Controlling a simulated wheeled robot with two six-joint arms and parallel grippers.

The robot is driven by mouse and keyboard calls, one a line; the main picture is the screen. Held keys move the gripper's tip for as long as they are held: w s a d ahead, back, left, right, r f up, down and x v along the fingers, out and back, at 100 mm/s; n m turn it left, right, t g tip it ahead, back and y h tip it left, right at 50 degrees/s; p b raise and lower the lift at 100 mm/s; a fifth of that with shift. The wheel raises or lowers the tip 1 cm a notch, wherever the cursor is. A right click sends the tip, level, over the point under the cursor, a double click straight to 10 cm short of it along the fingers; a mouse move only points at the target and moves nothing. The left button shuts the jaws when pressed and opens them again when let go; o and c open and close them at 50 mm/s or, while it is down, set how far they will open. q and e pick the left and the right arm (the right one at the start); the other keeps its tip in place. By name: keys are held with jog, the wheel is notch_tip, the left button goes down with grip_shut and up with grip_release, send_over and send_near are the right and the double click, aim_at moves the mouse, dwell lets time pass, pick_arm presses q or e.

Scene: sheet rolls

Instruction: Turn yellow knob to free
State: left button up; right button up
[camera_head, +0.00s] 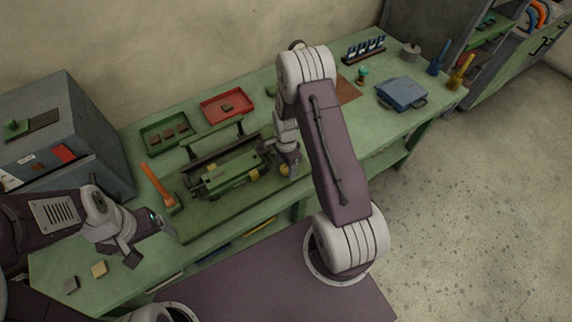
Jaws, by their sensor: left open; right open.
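A small yellow knob (284,170) shows at the machine's right end, partly covered by my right gripper. My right gripper (288,164) is open and points down right at the knob; I cannot tell whether it touches it. Another yellowish piece (254,175) sits on the machine's front. My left gripper (168,231) is open and empty near the bench's front edge, left of and below the machine.
Behind the machine lie a green tray (150,146) and a red tray (246,112) with small pieces. A grey cabinet (100,140) stands at left, a blue box (402,94) at right. My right arm hides part of the bench.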

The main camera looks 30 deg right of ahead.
jog(key=shift+a+r, duration=0.1)
jog(key=shift+c, duration=1.2)
grip_shut()
